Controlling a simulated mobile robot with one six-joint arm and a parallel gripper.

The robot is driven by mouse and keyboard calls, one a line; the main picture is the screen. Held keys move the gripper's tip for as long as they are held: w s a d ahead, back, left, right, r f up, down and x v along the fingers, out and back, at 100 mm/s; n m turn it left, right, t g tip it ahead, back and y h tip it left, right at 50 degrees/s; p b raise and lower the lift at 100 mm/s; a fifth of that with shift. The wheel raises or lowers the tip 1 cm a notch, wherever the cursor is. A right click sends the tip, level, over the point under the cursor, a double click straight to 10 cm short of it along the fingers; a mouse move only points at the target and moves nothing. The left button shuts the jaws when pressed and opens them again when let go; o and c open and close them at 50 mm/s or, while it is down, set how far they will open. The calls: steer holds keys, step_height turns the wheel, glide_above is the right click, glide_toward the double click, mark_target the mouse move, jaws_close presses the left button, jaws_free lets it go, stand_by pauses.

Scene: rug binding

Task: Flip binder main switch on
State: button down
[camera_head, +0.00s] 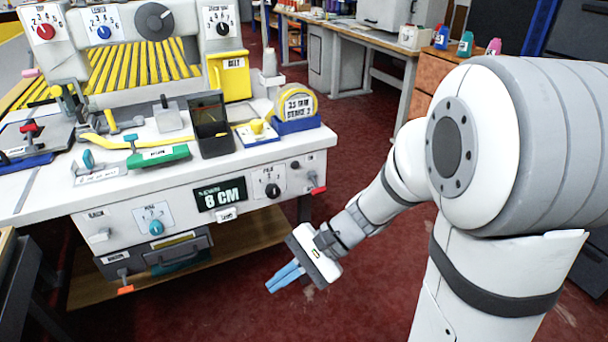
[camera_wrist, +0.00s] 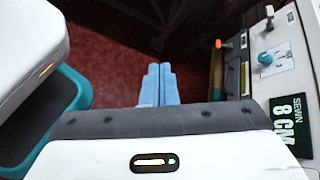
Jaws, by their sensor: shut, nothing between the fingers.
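The binder (camera_head: 180,195) is a white bench machine at left in the head view. The labels are too small to tell which is the main switch. My gripper (camera_head: 286,277) has blue fingers, shut and empty, low in front of the panel's right end. In the wrist view the fingers (camera_wrist: 158,85) lie together; the display (camera_wrist: 292,122) shows at right.
On the binder's top stand a black bin (camera_head: 210,125), a green clamp (camera_head: 158,157), a tape dispenser (camera_head: 297,106) and a yellow bin (camera_head: 230,75). A wooden shelf (camera_head: 250,230) runs below. Red floor (camera_head: 375,130) is free to the right.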

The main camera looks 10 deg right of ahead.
mark_target(315, 184)
steer(key=w+f+m+t+y+b, duration=0.35)
steer(key=w+m+t+y, duration=0.25)
steer(key=w+m+t, duration=0.7)
steer(key=w+d+f+m+t+h+b, duration=0.1)
steer(key=w+d+f+m+t+h, duration=0.7)
steer(key=d, duration=0.8)
steer(key=w+f+m+h, duration=0.3)
steer(key=w+f, duration=0.1)
steer(key=shift+f+t+b, duration=0.2)
steer(key=shift+t+b, duration=0.1)
steer(key=shift+t, duration=0.1)
steer(key=shift+w, duration=0.1)
steer(key=b+x, duration=0.3)
steer(key=x, duration=0.7)
steer(key=shift+s+d+r, duration=0.1)
steer(key=shift+s+r, duration=0.4)
steer(key=shift+r, duration=0.35)
steer(key=shift+s+d+r, duration=0.1)
steer(key=shift+s+r, duration=0.4)
steer(key=shift+r, duration=0.3)
